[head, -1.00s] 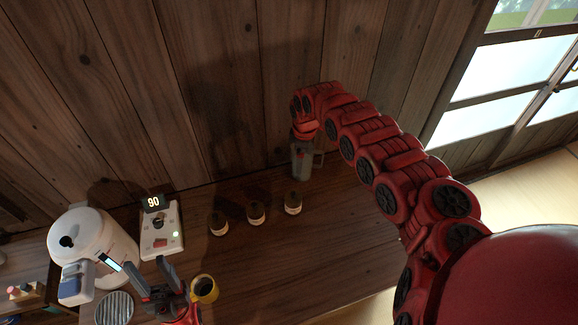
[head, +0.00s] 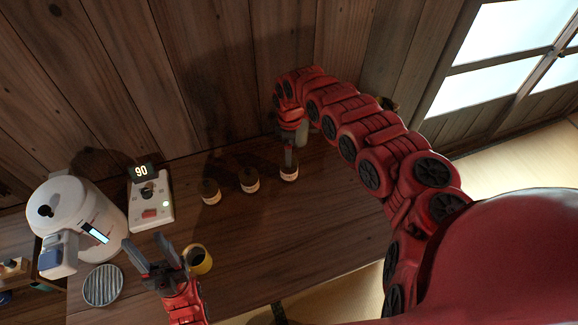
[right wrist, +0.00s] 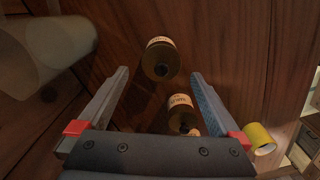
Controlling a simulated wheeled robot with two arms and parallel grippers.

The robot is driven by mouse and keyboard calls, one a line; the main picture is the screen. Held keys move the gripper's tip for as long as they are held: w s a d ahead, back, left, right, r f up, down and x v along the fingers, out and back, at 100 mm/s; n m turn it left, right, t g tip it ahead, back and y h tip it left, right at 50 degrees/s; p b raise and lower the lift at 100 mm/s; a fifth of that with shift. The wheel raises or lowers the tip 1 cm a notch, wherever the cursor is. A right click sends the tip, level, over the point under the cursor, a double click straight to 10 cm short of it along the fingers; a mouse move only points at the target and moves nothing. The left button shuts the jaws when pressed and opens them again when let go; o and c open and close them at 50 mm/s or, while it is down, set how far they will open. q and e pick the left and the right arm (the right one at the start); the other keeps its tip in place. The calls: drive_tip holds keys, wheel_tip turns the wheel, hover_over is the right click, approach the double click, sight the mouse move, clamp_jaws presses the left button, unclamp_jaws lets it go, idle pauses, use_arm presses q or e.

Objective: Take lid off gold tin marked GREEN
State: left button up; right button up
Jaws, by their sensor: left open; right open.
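Three small gold tins with dark lids stand in a row on the wooden counter: the left tin (head: 209,192), the middle tin (head: 249,181) and the right tin (head: 289,174). My right gripper (head: 289,157) is at the right tin, pointing down and overlapping its top. In the right wrist view its open fingers (right wrist: 160,75) have one tin (right wrist: 160,58) between the tips and another tin (right wrist: 183,112) closer in, by the right finger. My left gripper (head: 152,258) is open and empty at the front.
A white kettle-like machine (head: 75,212), a control box (head: 150,203) reading 90 and a striped round dish (head: 103,286) stand at left. A pale cylinder (right wrist: 40,50) is close to the right gripper.

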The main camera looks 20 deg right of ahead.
sight(294, 161)
drive_tip(key=f+b, duration=0.1)
drive_tip(key=f, duration=0.1)
drive_tip(key=f+b, duration=0.1)
drive_tip(key=f, duration=0.1)
drive_tip(key=shift+a+f+b, duration=0.2)
drive_tip(key=shift+f+b, duration=0.15)
drive_tip(key=shift+b, duration=0.05)
drive_tip(key=shift+r, duration=0.1)
drive_tip(key=shift+s, duration=0.1)
drive_tip(key=c, duration=1.2)
